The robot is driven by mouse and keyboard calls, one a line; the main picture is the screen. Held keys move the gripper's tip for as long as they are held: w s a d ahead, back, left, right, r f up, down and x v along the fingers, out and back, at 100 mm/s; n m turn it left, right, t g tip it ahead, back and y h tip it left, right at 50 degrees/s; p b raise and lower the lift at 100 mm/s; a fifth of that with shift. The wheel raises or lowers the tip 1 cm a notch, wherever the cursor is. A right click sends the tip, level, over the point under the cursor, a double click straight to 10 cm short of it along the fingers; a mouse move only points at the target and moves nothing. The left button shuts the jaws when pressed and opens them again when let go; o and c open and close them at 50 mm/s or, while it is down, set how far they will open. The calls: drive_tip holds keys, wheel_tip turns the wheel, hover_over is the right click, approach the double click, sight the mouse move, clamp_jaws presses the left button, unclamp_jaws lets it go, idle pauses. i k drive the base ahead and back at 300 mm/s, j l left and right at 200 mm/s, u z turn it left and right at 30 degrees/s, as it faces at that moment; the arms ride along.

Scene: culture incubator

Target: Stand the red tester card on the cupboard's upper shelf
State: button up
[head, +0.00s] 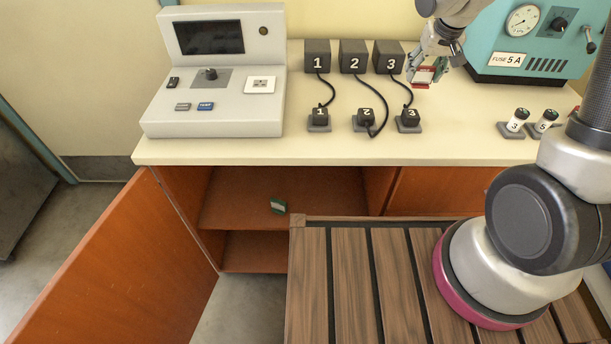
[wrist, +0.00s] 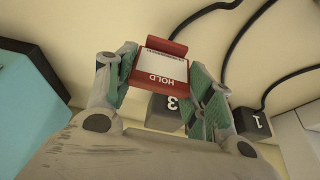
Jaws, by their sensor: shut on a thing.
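The red tester card (wrist: 159,68), with a white face and the word HOLD, is held between the two fingers of my gripper (wrist: 160,85) in the wrist view. In the head view the card (head: 424,76) shows as a small red and white piece in my gripper (head: 428,72), above the back right of the counter. The cupboard below the counter has its left door (head: 115,250) swung open. The right part of the shelf is partly hidden.
Black boxes 1 (head: 317,55), 2 (head: 353,56) and 3 (head: 389,57) have cables to small plugs on the counter (head: 250,152). A grey console (head: 215,100) stands left, a teal fuse device (head: 525,45) right. A slatted wooden surface (head: 345,290) lies before the cupboard's right side.

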sight(318, 210)
drive_tip(key=k+u, duration=0.1)
drive_tip(key=k, duration=0.45)
drive_tip(key=k+l+u, duration=0.1)
drive_tip(key=u, duration=0.3)
drive_tip(key=k+l+u, duration=0.15)
drive_tip(key=u, duration=0.25)
drive_tip(key=k+l+u, duration=0.1)
drive_tip(key=u, duration=0.3)
drive_tip(key=k+u, duration=0.25)
drive_tip(key=u, duration=0.15)
